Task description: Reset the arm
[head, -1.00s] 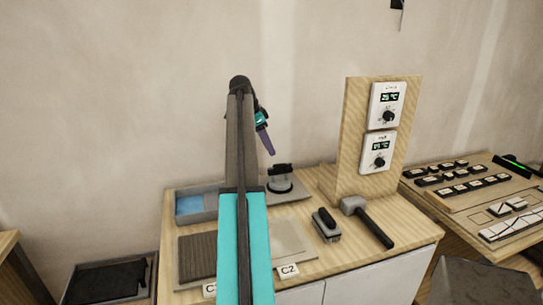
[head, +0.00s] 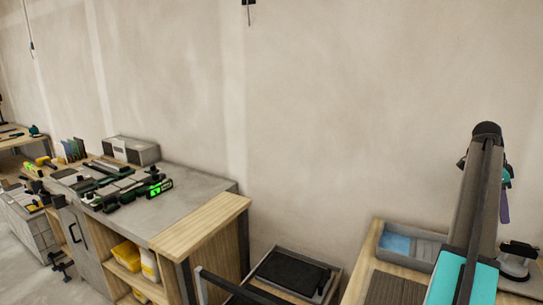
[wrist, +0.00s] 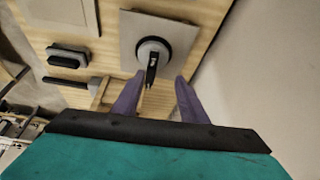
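My gripper (wrist: 160,78) shows two purple fingers spread apart with nothing between them in the wrist view. In the head view one purple finger of the gripper (head: 504,208) shows at the right, beside my raised arm; the rest is hidden. The arm is folded upward over the bench at the right. Below the fingers, in the wrist view, a round suction lifter (wrist: 153,50) with a black handle sits on a grey square tile (wrist: 185,28). The lifter also shows in the head view (head: 517,258) at the right edge.
A black-topped block (wrist: 67,56) and a mallet (wrist: 72,81) lie on the wooden bench. A grey tray with blue contents (head: 396,243) stands behind my arm. A dark tray (head: 292,272) stands lower left of it. A workbench with tools (head: 188,196) stands at left.

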